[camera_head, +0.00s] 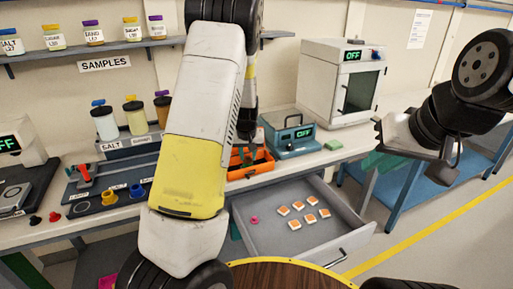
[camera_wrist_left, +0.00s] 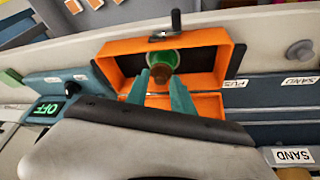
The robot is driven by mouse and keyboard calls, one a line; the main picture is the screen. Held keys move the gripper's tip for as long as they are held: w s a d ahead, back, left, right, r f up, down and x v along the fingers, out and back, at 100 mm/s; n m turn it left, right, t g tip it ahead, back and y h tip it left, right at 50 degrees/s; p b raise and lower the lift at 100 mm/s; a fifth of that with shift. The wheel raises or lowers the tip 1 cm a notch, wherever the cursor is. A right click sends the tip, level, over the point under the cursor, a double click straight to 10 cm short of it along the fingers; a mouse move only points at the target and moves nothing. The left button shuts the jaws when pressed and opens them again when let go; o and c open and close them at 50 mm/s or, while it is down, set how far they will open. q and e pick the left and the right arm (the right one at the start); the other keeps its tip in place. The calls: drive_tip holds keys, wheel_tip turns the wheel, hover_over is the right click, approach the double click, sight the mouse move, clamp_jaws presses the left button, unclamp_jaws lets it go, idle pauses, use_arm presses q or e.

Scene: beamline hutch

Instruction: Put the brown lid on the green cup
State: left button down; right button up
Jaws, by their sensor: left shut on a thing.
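In the left wrist view, the green cup (camera_wrist_left: 165,55) stands inside an open orange box (camera_wrist_left: 115,57). The brown lid (camera_wrist_left: 161,78) is between the two teal fingertips of my left gripper (camera_wrist_left: 159,79), which is shut on it. The lid overlaps the near part of the cup in this view; I cannot tell whether it touches the rim. In the head view, my left gripper (camera_head: 243,154) is at the orange box (camera_head: 262,168), mostly hidden behind my arm, and the cup and lid are not clear. My right gripper (camera_head: 376,160) is off to the right, away from the bench, its jaw opening unclear.
A teal device (camera_head: 290,140) with a lit display stands right beside the box. An open grey drawer (camera_head: 330,243) below holds several orange-and-white pieces and a pink piece (camera_head: 254,220). Jars (camera_head: 104,124) stand left of my arm. A white oven (camera_head: 335,85) is at the back right.

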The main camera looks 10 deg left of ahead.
use_arm(q)
drive_tip(key=c, duration=1)
unclamp_jaws()
